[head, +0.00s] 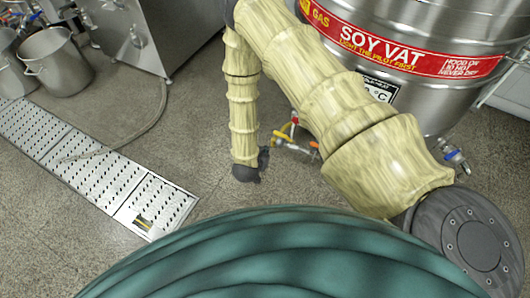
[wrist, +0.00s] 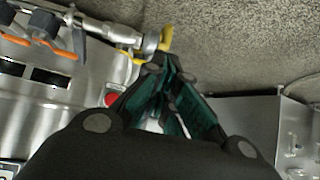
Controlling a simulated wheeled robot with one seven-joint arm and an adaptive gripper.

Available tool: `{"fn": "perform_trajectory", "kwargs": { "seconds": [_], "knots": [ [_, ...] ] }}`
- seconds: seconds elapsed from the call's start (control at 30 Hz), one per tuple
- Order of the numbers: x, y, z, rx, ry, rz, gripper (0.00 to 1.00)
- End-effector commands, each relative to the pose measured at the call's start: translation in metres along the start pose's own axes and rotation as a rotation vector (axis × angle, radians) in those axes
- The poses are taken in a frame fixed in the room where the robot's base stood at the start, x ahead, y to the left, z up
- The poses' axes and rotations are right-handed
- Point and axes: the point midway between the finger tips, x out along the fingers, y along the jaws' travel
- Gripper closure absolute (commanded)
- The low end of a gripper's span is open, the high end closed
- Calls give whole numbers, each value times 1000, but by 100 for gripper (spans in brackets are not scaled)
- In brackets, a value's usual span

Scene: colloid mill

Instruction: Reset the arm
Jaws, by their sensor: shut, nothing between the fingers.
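My arm shows in the head view, bent out over the floor with its forearm hanging straight down. My gripper (head: 250,168) is a small dark shape at its lower end, above the speckled floor and left of the soy vat (head: 412,52). In the wrist view, the dark green and black fingers of my gripper (wrist: 168,72) are drawn together with nothing held. Their tips appear close to a steel pipe fitting (wrist: 125,35) with a yellow handle; I cannot tell whether they touch it.
Valves with coloured handles (head: 292,140) sit low beside the vat, close to my gripper. A steel machine (head: 150,30) stands at the upper left, with pots (head: 55,62) beside it. A perforated drain cover (head: 95,170) and a hose (head: 135,135) lie on the floor, otherwise open at lower left.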

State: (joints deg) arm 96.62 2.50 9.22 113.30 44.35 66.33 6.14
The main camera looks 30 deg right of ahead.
Motion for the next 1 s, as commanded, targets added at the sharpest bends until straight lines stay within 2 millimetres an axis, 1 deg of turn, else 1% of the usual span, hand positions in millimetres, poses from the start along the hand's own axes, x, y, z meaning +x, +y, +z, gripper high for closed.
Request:
{"fn": "perform_trajectory", "kwargs": {
  "seconds": [0.37,0.43,0.5,0.57,0.67,0.7,0.8,0.9,1.0],
  "knots": [
    [-1,1,2,-8,-7,-4,100],
    [-5,5,7,-36,-32,-19,100],
    [-13,14,18,-88,-81,-46,100],
    [-24,26,32,-153,-143,-78,100],
    [-52,53,60,-287,-279,-142,100],
    [-66,66,72,-343,-337,-167,100],
    [-99,96,94,-463,-465,-219,100],
    [-127,120,110,-551,-565,-257,100],
    [-151,142,120,-621,-646,-287,100]
  ]
}}
